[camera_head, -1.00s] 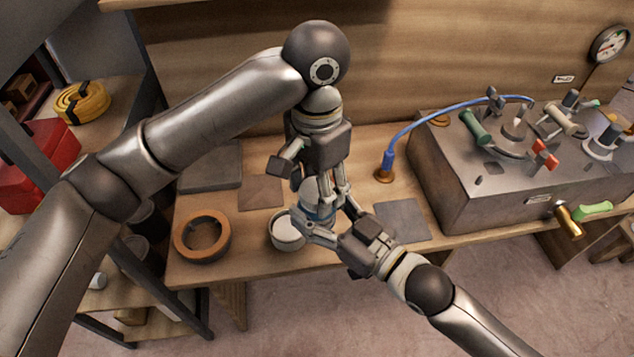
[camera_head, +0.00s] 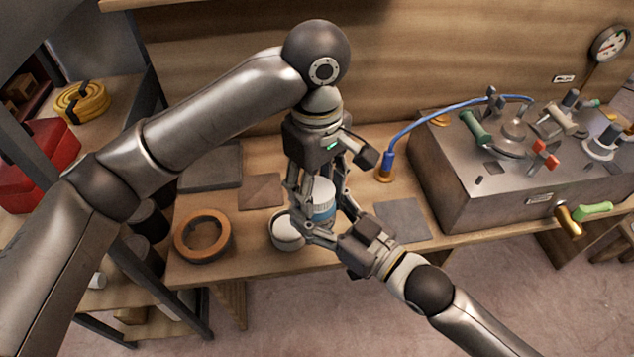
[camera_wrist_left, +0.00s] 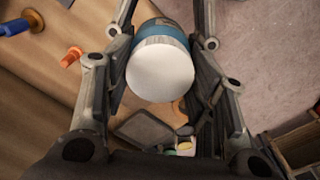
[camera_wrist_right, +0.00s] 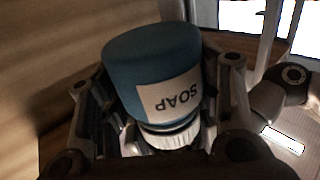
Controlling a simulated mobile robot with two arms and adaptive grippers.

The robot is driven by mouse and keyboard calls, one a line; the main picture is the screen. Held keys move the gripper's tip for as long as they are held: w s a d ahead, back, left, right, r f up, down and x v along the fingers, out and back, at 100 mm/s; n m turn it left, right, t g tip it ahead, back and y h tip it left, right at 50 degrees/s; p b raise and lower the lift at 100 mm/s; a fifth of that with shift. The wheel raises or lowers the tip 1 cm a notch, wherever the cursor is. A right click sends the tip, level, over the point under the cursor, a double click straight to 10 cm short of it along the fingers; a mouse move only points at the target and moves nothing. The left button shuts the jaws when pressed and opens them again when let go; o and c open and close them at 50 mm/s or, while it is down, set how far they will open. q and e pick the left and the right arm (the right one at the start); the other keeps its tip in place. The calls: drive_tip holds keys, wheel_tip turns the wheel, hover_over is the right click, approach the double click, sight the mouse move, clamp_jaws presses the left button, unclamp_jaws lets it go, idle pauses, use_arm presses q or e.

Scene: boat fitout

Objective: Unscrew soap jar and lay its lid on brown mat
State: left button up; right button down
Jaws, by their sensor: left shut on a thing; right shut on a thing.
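The soap jar (camera_head: 322,212) has a blue body, a white SOAP label and a white ribbed lid (camera_head: 321,190). It is upright in the head view, between my two grippers. My left gripper (camera_head: 321,196) comes from above and is shut on the lid; the lid's round top (camera_wrist_left: 161,74) shows between its fingers in the left wrist view. My right gripper (camera_head: 326,219) comes from the lower right and is shut on the jar body (camera_wrist_right: 155,75). The lid is on the jar or very close to it. The brown mat (camera_head: 262,191) lies bare on the bench, left of the jar.
A round white-filled container (camera_head: 287,231) stands close left of the jar, with an orange-brown ring (camera_head: 203,236) further left. A grey mat (camera_head: 403,221) lies to the right. A blue hose (camera_head: 388,162) and metal valve box (camera_head: 520,170) stand at the right. A dark grey slab (camera_head: 212,167) lies behind.

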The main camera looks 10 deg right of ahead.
use_arm(q)
drive_tip(key=shift+w+a+n, duration=0.1)
drive_tip(key=shift+a+n, duration=0.05)
drive_tip(key=shift+n, duration=1.05)
use_arm(e)
drive_tip(key=shift+r, duration=0.1)
use_arm(q)
drive_tip(key=shift+w, duration=0.1)
drive_tip(key=shift+r, duration=0.1)
use_arm(e)
drive_tip(key=shift+d, duration=0.1)
use_arm(q)
drive_tip(key=shift+r, duration=1.05)
